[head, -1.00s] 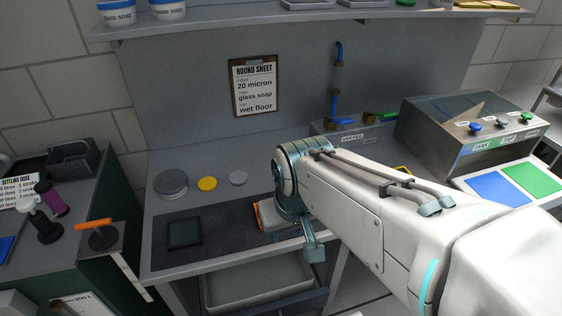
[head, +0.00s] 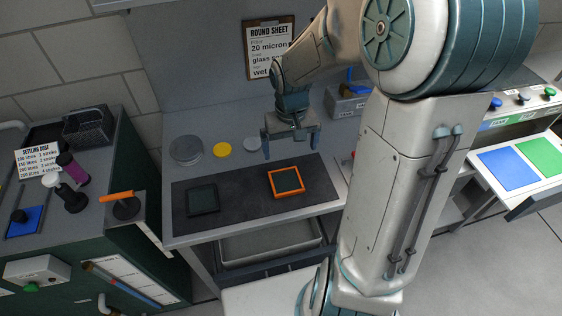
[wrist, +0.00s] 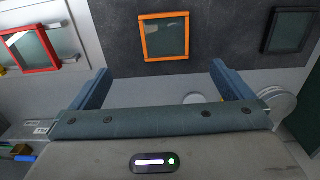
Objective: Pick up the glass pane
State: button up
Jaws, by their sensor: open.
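An orange-framed pane (head: 285,181) with dark greenish glass lies flat on the dark mat, and it also shows in the wrist view (wrist: 165,37). A black-framed pane (head: 202,200) lies to its left, at the upper right in the wrist view (wrist: 287,32). A red-framed pane (wrist: 30,48) lies at the left of the wrist view; my arm seems to hide it in the head view. I cannot tell which is the glass pane. My gripper (head: 291,148) is open and empty above the bench, behind the orange frame. Its fingers (wrist: 160,70) point toward that frame.
The dark mat (head: 240,200) has bare room between the two frames. A grey disc (head: 186,150), a yellow disc (head: 222,149) and a small pale disc (head: 251,145) lie behind it. A grey tray (head: 268,243) sits below the bench. A clipboard (head: 268,48) hangs behind.

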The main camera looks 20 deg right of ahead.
send_over(286, 180)
jog(key=f, duration=0.8)
jog(key=shift+s+d+f+b, duration=0.1)
jog(key=shift+d+f+b, duration=0.15)
jog(key=shift+f+b, duration=0.1)
jog(key=shift+a+f, duration=0.15)
jog(key=shift+f, duration=1.2)
jog(key=shift+a+f, duration=0.1)
jog(key=shift+f, duration=1.25)
jog(key=c, duration=1)
